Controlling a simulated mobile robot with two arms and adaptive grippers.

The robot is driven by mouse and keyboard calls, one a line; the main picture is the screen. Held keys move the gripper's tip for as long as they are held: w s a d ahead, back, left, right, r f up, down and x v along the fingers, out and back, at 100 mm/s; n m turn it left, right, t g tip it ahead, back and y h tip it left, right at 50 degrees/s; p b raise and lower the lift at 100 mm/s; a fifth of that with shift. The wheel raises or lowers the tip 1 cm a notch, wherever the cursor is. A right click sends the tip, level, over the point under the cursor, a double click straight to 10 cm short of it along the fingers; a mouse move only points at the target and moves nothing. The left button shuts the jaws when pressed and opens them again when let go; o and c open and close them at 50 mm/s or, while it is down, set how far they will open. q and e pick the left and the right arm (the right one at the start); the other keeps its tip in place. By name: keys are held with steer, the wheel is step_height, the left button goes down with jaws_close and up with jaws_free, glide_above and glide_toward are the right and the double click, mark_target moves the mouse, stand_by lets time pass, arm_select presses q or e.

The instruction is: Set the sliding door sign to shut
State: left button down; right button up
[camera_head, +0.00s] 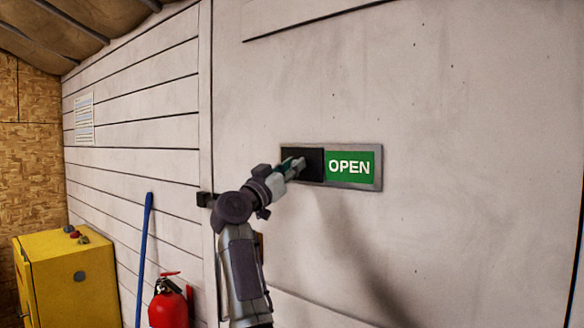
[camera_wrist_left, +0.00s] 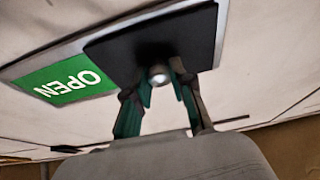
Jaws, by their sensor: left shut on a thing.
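The door sign (camera_head: 378,170) is a grey-framed plate fixed to the pale wall panel. Its right half shows a green OPEN face (camera_head: 349,166), which also shows in the left wrist view (camera_wrist_left: 62,84). A black slider (camera_head: 313,165) covers the sign's left half. In the left wrist view the black slider (camera_wrist_left: 190,40) carries a small round metal knob (camera_wrist_left: 158,74). My left gripper (camera_head: 294,166) is at the slider's left part. Its green-padded fingers (camera_wrist_left: 161,88) are on either side of the knob and shut on it. My right gripper is not in view.
A yellow cabinet (camera_head: 75,285) stands at the lower left with small knobs on top. A blue pole (camera_head: 144,255) leans on the plank wall beside a red fire extinguisher (camera_head: 168,305). The wall right of the sign is bare.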

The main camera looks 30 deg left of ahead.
arm_select(q)
steer(key=d, duration=0.9)
steer(key=s+d+b, duration=0.1)
steer(key=d, duration=0.3)
steer(key=shift+d, duration=0.15)
steer(key=shift+f, duration=0.1)
steer(key=c, duration=1.2)
jaws_free()
steer(key=shift+o, duration=1)
steer(key=shift+d, duration=0.15)
